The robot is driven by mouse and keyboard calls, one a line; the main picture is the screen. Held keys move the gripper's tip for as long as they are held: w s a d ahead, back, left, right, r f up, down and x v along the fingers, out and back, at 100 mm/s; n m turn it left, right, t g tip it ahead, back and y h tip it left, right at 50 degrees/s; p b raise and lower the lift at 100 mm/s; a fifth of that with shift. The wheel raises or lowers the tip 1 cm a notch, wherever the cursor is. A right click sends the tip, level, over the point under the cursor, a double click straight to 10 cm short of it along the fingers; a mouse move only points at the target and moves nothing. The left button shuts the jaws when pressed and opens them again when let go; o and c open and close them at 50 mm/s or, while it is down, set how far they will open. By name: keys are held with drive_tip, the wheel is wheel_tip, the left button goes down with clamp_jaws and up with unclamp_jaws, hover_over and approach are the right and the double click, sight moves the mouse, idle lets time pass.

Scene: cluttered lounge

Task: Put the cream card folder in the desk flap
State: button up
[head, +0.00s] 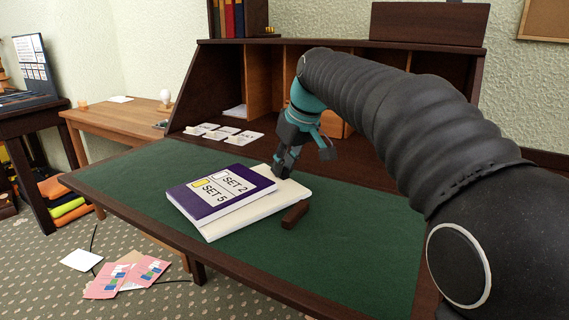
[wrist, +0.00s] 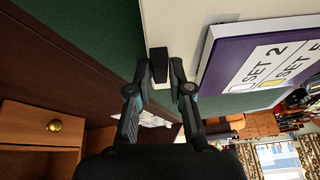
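The cream card folder (head: 222,229) lies flat on the green-topped desk flap (head: 336,258). A purple-edged book or box marked SET 2 and SET 5 (head: 220,193) lies on top and hides much of the folder. My gripper (head: 283,168) is low at the folder's far right corner. In the wrist view, my gripper (wrist: 168,68) has its fingertips close together at the edge of the cream folder (wrist: 182,25), beside the purple book (wrist: 235,55). I cannot tell whether the folder's edge is between the fingers.
A small dark brown block (head: 294,215) lies just right of the folder. White cards (head: 220,133) lie at the back left of the flap, before the pigeonholes. The flap's right side is clear. Pink papers (head: 125,275) lie on the carpet, and a wooden side table (head: 118,118) stands left.

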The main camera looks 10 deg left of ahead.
drive_tip(key=o, duration=0.4)
